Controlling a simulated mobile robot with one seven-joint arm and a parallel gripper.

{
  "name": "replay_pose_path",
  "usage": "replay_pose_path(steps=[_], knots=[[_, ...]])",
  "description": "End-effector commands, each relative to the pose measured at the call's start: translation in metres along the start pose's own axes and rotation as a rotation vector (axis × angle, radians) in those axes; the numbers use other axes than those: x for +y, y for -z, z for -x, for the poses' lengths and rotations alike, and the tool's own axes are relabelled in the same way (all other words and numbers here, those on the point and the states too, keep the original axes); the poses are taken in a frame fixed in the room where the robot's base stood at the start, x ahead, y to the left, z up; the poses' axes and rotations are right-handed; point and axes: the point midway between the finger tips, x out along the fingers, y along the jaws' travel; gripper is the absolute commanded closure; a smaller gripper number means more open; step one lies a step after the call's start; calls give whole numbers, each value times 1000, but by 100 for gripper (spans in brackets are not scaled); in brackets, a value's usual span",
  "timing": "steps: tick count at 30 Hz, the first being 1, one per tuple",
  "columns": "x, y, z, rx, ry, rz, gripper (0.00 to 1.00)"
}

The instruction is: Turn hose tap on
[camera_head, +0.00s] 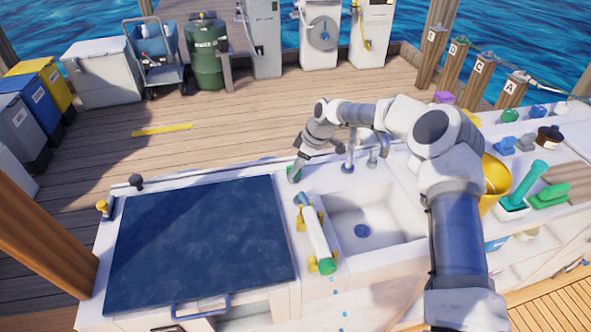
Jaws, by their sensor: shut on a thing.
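A grey sink faucet (348,160) stands just to the right, close to my arm.
A white cylinder with a green cap (316,238) lies in yellow holders beside the sink (385,212). A dark blue hatch cover (200,240) fills the left counter. A yellow bucket (494,180) and green items stand at right. Open deck lies behind the counter.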

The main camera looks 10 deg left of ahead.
Motion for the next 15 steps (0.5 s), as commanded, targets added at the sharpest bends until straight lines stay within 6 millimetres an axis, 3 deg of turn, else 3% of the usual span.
replay_pose_path(steps=[15], knots=[[1, -1, -1, -2, 54, 131, 96]])
